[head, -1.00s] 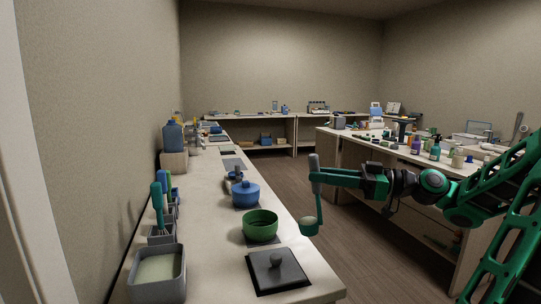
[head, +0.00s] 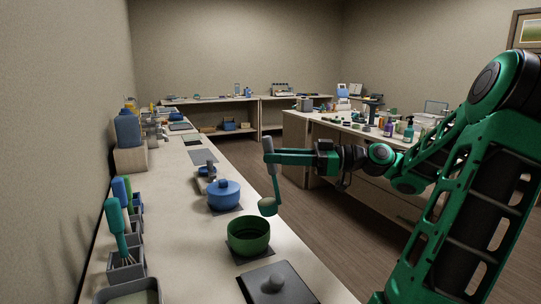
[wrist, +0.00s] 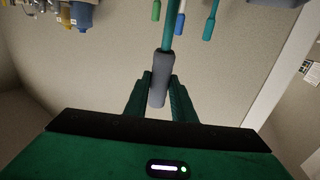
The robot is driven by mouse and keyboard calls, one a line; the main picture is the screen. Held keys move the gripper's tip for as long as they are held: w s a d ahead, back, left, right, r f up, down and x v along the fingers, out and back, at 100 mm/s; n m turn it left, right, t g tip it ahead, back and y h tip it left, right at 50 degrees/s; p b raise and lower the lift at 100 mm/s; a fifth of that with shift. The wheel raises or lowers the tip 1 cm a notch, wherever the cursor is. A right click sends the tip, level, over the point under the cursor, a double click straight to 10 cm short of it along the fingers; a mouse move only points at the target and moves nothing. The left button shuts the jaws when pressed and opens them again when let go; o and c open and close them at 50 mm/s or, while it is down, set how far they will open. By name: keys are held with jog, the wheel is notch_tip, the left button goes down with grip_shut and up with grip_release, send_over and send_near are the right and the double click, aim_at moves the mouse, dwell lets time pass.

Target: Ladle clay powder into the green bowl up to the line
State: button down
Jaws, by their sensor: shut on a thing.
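The green bowl (head: 249,246) stands on a dark mat on the left counter, open side up; no line on it can be made out. My gripper (head: 272,157) is shut on the grey handle of a ladle (head: 276,187), which hangs roughly upright, cup down. The cup holds pale powder and is just behind and right of the bowl's rim, seemingly a little above it. In the wrist view my gripper (wrist: 160,88) grips the grey ladle handle (wrist: 160,72); the cup is hidden there. The grey bin (head: 101,295) of pale clay powder is at the lower left, partly cut off.
A blue lidded pot (head: 223,196) stands behind the bowl. Holders with whisk-like tools (head: 125,262) line the wall. A cluttered table (head: 300,130) stands to the right across open floor.

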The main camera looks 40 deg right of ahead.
aim_at(277, 168)
jog(key=shift+f, duration=1.5)
jog(key=shift+a+f, duration=0.15)
jog(key=shift+a, duration=0.05)
jog(key=w+a+g+h, duration=0.2)
jog(key=shift+w+a, duration=0.25)
jog(key=shift+a, duration=0.1)
jog(key=shift+w+a+g+h, duration=0.9)
jog(key=shift+w+a+h, duration=0.1)
jog(key=shift+a+h, duration=0.2)
jog(key=shift+w+a+f+g+h, duration=0.8)
jog(key=shift+w+a+h, duration=0.1)
jog(key=shift+w+a, duration=0.15)
